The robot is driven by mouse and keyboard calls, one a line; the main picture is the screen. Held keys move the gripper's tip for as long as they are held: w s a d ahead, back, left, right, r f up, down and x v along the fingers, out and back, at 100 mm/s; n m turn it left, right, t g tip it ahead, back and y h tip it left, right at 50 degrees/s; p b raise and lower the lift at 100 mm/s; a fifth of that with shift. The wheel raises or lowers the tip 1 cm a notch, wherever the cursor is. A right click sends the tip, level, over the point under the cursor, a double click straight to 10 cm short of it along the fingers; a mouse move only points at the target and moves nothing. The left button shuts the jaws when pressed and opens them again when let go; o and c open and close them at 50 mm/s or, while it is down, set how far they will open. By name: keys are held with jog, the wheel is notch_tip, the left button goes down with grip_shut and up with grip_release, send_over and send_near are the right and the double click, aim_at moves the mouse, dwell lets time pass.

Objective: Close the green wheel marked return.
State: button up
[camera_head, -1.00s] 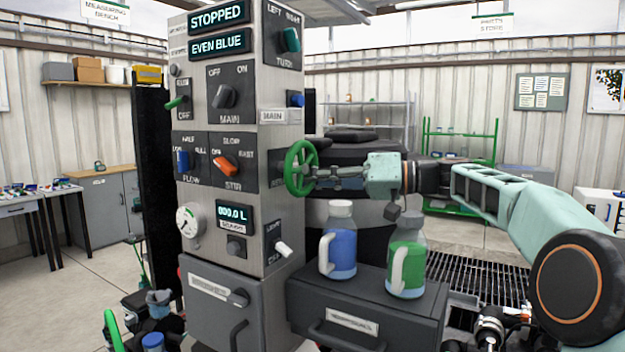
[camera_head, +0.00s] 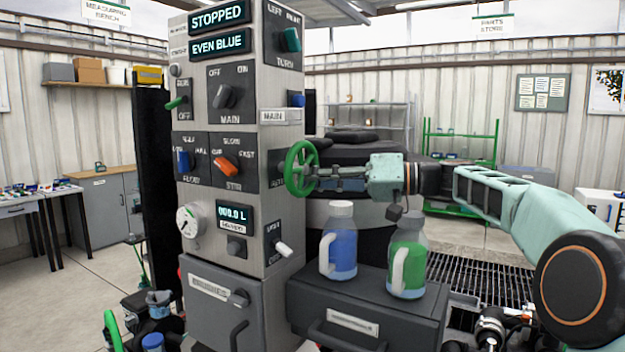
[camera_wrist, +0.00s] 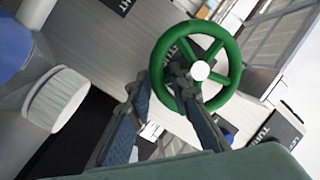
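The green wheel (camera_head: 301,151) stands out from the right side of the grey control column. It also shows in the wrist view (camera_wrist: 226,48), with a white hub and several spokes. The lettering on the dark plate behind it (camera_head: 278,182) is too small and covered to read. My gripper (camera_head: 312,176) reaches in from the right at the wheel's near-right rim. In the wrist view, my two fingers (camera_wrist: 158,80) lie on either side of the rim's left part and appear closed on it. The exact contact at the fingertips is partly hidden.
Displays read STOPPED and EVEN BLUE.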

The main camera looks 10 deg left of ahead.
jog(key=d, duration=1.1)
jog(key=shift+s+d+r, duration=0.25)
jog(key=shift+d+r, duration=0.1)
jog(key=shift+d, duration=0.05)
